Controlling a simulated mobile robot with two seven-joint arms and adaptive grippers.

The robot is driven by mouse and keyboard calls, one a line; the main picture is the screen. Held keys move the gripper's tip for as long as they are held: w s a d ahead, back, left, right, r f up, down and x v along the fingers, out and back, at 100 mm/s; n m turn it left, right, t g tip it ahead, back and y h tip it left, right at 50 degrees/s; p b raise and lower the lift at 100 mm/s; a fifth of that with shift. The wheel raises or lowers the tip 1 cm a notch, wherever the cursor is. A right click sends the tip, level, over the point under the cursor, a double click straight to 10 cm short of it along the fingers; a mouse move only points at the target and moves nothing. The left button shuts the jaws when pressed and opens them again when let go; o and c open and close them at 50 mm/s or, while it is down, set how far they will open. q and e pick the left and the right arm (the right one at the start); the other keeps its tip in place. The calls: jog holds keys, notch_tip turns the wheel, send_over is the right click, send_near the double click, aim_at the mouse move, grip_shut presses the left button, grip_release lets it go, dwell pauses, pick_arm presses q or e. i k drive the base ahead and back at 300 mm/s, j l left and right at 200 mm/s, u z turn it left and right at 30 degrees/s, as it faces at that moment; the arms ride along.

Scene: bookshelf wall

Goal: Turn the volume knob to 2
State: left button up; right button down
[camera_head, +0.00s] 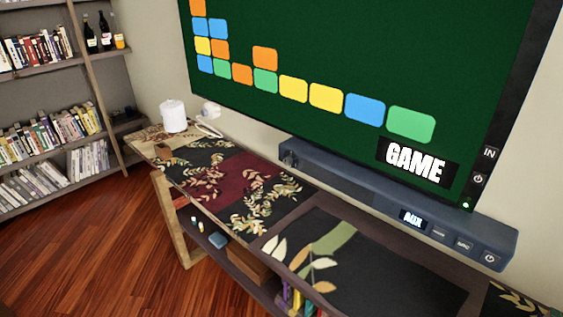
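A long dark blue-grey soundbar (345,189) lies on the console table below the screen. A dark round part at its left end, which looks like the volume knob (288,158), is small and dim. I cannot read any number or mark on it. The soundbar's lit display (412,218) reads AUX. Several square buttons sit to the right of the display, and the rightmost is a power button (490,258). Neither of my grippers is in view.
The console table (330,262) has a floral patterned top, mostly clear in front of the soundbar. A large screen (300,50) showing GAME hangs above it. A white cylinder (173,116) stands at the table's far left end. Bookshelves (60,155) stand at the left.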

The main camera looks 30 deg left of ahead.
aim_at(287, 160)
jog(key=i+j, duration=0.15)
jog(key=j, duration=0.25)
jog(key=i+j+u, duration=0.1)
jog(key=j, duration=0.3)
jog(key=i+j, duration=0.2)
jog(key=j, duration=0.2)
